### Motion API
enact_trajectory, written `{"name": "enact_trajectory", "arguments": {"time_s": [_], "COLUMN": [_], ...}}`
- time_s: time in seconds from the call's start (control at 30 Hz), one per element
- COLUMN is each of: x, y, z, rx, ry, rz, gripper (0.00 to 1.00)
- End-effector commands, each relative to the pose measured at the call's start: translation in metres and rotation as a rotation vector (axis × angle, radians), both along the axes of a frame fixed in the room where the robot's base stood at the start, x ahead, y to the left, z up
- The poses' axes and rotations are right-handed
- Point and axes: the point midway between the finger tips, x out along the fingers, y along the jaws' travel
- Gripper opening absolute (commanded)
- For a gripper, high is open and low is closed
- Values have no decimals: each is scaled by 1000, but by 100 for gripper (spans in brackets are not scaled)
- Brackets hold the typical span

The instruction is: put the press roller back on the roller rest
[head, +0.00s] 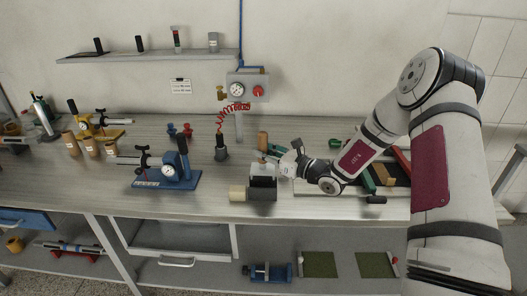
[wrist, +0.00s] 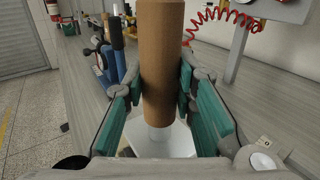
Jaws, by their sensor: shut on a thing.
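My gripper (head: 272,157) is shut on a brown cork-coloured cylinder (head: 262,140), which looks like the handle of the press roller. In the wrist view my gripper (wrist: 160,88) has its green finger pads on both sides of this upright cylinder (wrist: 161,60). In the head view, a white block and a dark grey block (head: 262,188) stand directly below my gripper. I cannot tell which part is the roller rest, or whether the roller touches it.
A cream cylinder (head: 237,192) lies beside the dark block at the bench's front. A red coiled hose (head: 233,110) hangs behind. Coloured blocks (head: 390,172) lie right, under my arm.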

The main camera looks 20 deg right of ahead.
Motion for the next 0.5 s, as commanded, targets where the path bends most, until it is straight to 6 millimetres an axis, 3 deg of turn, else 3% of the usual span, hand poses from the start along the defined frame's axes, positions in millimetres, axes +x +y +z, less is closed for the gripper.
{"name": "enact_trajectory", "arguments": {"time_s": [0.5], "x": [0], "y": [0], "z": [-12], "rx": [1], "ry": [-2], "rz": [0], "gripper": [0]}}
